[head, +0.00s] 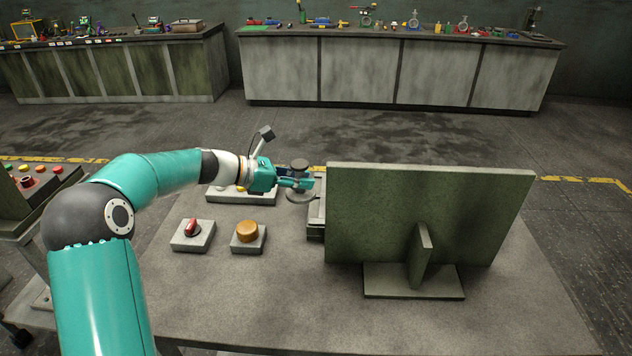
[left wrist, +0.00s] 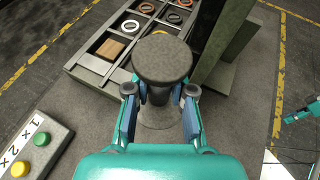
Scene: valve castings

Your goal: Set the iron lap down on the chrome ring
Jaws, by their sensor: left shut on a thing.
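The iron lap (left wrist: 162,58) is a dark grey piece with a round knob top, a narrower neck and a wide round foot; it also shows in the head view (head: 299,166). My left gripper (left wrist: 160,92) is shut on it below the knob, the lap roughly upright. It also shows in the head view (head: 297,183), left of the green board. A pale ring (left wrist: 130,25) lies in a compartment of the tray beyond the lap; I cannot tell surely whether it is the chrome ring. A teal part at the right of the wrist view seems to be my right gripper (left wrist: 300,116).
The compartment tray (left wrist: 88,64) holds several rings and a wooden block (left wrist: 110,48). An upright green board (head: 425,212) hides most of it from the head. Boxes with a red switch (head: 192,227) and an orange button (head: 248,231) stand nearer. The table's front is clear.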

